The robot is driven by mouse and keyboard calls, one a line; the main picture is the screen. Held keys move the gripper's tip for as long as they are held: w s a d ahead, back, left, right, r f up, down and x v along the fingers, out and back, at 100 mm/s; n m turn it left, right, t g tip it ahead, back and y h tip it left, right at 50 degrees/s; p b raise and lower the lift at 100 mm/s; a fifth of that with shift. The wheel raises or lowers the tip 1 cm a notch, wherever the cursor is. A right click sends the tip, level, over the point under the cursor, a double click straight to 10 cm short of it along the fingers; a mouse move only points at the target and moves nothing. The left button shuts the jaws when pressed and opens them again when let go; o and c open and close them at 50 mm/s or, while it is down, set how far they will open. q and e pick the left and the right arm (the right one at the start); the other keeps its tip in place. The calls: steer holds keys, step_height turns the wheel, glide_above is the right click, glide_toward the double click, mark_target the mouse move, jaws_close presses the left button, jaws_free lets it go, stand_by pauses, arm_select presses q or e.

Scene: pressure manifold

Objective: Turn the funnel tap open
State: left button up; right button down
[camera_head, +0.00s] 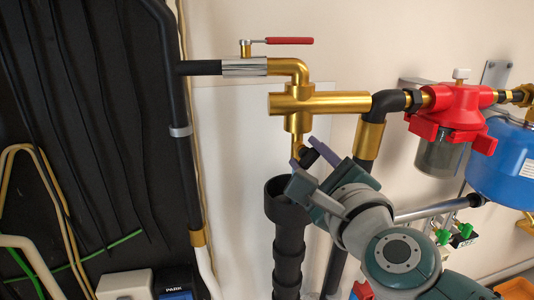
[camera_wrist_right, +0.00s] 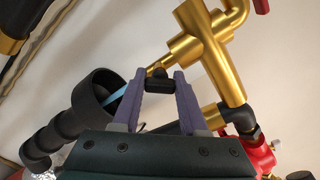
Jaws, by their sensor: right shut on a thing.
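The funnel tap (camera_head: 297,150) hangs below the brass tee (camera_head: 318,103), above the black funnel (camera_head: 280,190). It has a small black handle (camera_wrist_right: 159,84). My right gripper (camera_head: 309,156) is shut on this handle; in the right wrist view its purple fingers (camera_wrist_right: 159,79) stand on either side of it. A thin pale-blue streak (camera_wrist_right: 117,98) shows between the tap and the funnel mouth in the right wrist view; I cannot tell for sure whether it is water. The fingers hide part of the tap in the head view. My left gripper is not in view.
A red-handled valve (camera_head: 289,41) sits on the pipe above. A red filter housing (camera_head: 452,107) and a blue tank (camera_head: 503,165) are on the right. Black pipework (camera_head: 178,130) stands on the left. The pale wall behind the tap is close.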

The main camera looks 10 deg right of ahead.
steer(key=n, duration=0.4)
steer(key=shift+n+p, duration=0.3)
steer(key=shift+p, duration=0.05)
steer(key=shift+n, duration=1.9)
steer(key=shift+c, duration=2.2)
jaws_free()
steer(key=shift+p, duration=0.3)
steer(key=s+p, duration=0.1)
steer(key=s, duration=0.9)
steer(key=shift+d, duration=0.15)
